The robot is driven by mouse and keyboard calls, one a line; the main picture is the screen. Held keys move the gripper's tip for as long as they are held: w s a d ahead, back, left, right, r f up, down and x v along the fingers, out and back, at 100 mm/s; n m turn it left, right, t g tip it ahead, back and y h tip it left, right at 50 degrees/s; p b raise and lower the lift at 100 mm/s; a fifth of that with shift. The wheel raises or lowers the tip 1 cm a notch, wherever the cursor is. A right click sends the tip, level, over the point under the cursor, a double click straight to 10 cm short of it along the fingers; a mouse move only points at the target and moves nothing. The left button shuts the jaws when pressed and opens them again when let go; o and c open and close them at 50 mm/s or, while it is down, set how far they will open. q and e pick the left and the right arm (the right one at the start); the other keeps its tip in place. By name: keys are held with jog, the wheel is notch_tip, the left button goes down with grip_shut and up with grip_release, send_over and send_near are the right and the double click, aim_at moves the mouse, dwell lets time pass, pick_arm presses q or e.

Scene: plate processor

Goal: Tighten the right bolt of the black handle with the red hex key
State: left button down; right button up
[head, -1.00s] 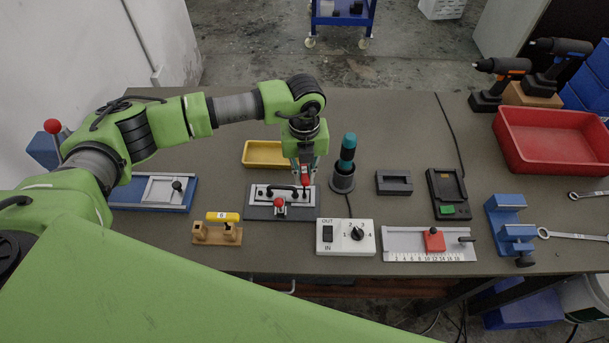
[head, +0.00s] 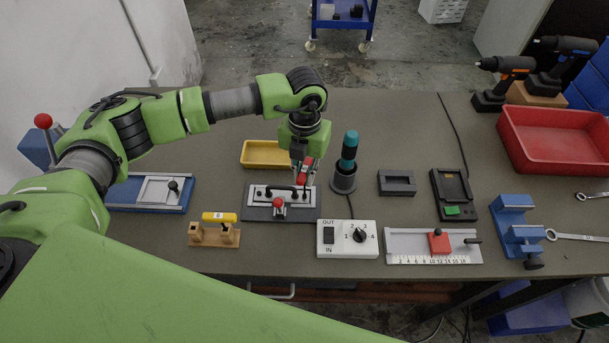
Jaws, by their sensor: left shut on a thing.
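My left gripper (head: 303,172) is shut on the red hex key (head: 303,180) and points down over the right end of the black handle. The black handle (head: 281,188) lies on a white plate with a dark base (head: 262,213), in the middle left of the table. A red ball knob (head: 279,202) stands at the front of this plate. The right bolt is hidden by the gripper and the key. I cannot tell whether the key's tip sits in the bolt. My right gripper is not in view.
A teal-handled tool (head: 348,150) stands in a dark holder close to the right of my gripper. A yellow tray (head: 262,153) lies just behind the plate. A white switch box (head: 346,238) stands in front. The table behind the teal tool is clear.

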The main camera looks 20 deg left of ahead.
pick_arm(q)
jog(key=shift+m, duration=0.5)
jog(key=shift+m+b, duration=0.9)
jog(key=shift+m, duration=0.1)
jog(key=shift+f+m+b, duration=0.15)
jog(key=shift+m+b, duration=0.35)
jog(key=shift+m, duration=0.5)
jog(key=shift+b, duration=0.35)
jog(key=shift+m+b, duration=0.65)
jog(key=shift+m, duration=0.45)
